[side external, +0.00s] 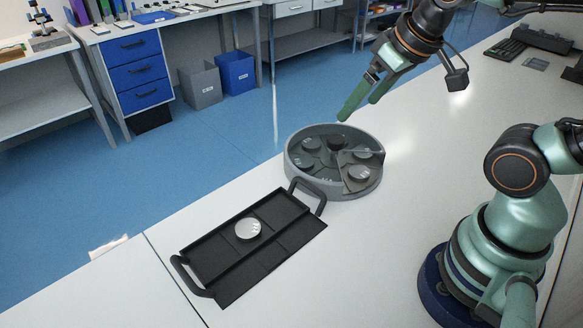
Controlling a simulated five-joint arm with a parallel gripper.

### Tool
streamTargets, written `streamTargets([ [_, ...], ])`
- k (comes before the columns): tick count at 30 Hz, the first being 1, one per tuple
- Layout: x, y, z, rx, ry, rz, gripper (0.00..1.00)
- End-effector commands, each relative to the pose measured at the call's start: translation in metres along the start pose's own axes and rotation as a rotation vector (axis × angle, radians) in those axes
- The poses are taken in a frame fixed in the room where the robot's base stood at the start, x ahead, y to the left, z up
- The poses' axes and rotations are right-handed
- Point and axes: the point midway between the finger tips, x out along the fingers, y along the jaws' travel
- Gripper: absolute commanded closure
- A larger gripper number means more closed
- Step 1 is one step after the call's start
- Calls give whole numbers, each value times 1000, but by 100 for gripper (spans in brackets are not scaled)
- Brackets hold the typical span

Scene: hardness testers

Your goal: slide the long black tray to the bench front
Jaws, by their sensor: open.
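The long black tray (218,264) lies on the white bench, left of centre in the side external view. It has a raised handle at each end and several shallow sections. A round silver disc (248,228) sits in its middle part. The tray's far handle is beside the round grey container, and I cannot tell whether they touch. My gripper (359,106) has green fingers pointing down and left. It is open and empty, above and beyond the round container, well apart from the tray.
The round grey container (298,168) holds several dark discs under a clear, partly open cover. A keyboard (504,50) and a dark device (543,39) stand at the back right. The bench edge (147,240) runs along the tray's left. The bench right of the tray is clear.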

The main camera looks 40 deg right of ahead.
Motion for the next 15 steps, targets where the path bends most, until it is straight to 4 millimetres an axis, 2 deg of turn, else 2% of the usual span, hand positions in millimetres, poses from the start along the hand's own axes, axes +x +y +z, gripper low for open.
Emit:
streamTargets([
  [7, 0, 0, 0, 0, 0, 0, 1],
  [8, 0, 0, 0, 0, 0, 0, 5],
  [9, 0, 0, 0, 0, 0, 0, 21],
  [11, 0, -1, -1, 0, -2, -2, 44],
  [12, 0, -3, -3, 0, -5, -4, 48],
  [15, 0, -10, -10, 0, -22, -16, 48],
])
